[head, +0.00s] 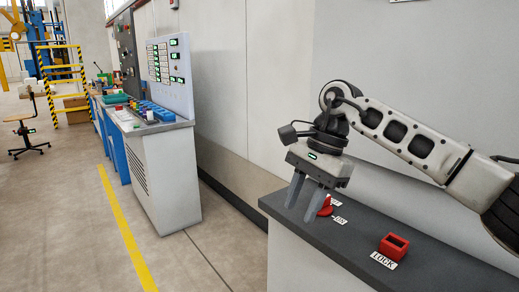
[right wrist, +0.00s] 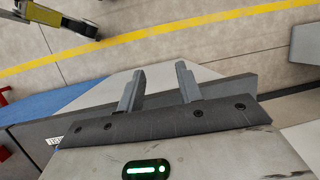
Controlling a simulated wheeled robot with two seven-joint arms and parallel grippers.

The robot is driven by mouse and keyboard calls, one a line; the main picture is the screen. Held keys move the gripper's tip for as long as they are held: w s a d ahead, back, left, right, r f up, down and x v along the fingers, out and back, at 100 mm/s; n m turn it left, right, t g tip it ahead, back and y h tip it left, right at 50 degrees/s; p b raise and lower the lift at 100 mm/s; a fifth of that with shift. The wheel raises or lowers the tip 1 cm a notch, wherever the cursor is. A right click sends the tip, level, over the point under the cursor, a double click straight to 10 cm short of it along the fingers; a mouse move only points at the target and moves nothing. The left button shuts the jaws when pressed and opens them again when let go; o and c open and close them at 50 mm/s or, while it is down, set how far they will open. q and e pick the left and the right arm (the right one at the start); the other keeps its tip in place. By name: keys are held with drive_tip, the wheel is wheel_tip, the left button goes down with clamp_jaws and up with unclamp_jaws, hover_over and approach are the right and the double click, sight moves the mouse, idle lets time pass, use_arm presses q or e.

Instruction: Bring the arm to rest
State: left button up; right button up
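My right gripper (head: 299,213) hangs from the arm that comes in from the right in the head view, fingers pointing down. It is over the front edge of the dark-topped counter (head: 440,268). Its two fingers stand apart with nothing between them. The right wrist view shows the same open, empty fingers (right wrist: 158,88). A red knob (head: 326,205) with an ON label is just behind the fingers, partly hidden by them.
A red square part (head: 393,245) sits by a LOCK label on the counter. A grey control cabinet (head: 165,185) with a lit panel (head: 170,75) stands left. A chair (head: 25,125) and yellow-black barrier (head: 62,80) are farther off. The floor between is clear, with a yellow line (head: 125,230).

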drive_tip(key=s+a+f+m+y, duration=0.2)
drive_tip(key=s+a+m+y, duration=0.3)
drive_tip(key=a+m+y, duration=0.35)
drive_tip(key=s+a+f+m+y, duration=0.1)
drive_tip(key=s+a+m+y, duration=0.55)
drive_tip(key=a+y, duration=0.2)
drive_tip(key=w+d+f+m+t+h, duration=0.1)
drive_tip(key=d+f+m+t+h, duration=0.4)
drive_tip(key=m+t, duration=0.7)
drive_tip(key=w+d+f+m+t+h, duration=0.25)
drive_tip(key=d+f+m+t, duration=0.35)
drive_tip(key=m, duration=1.1)
drive_tip(key=s+d+f+m+g+h, duration=0.6)
drive_tip(key=s+d+f+m+h, duration=0.3)
drive_tip(key=s+d+f+m, duration=0.3)
drive_tip(key=s+f+m, duration=0.3)
drive_tip(key=f, duration=0.1)
drive_tip(key=shift+s+m+h+p, duration=0.2)
drive_tip(key=shift+m+h+p, duration=0.1)
drive_tip(key=shift+m+h, duration=0.1)
drive_tip(key=shift+a+f, duration=0.1)
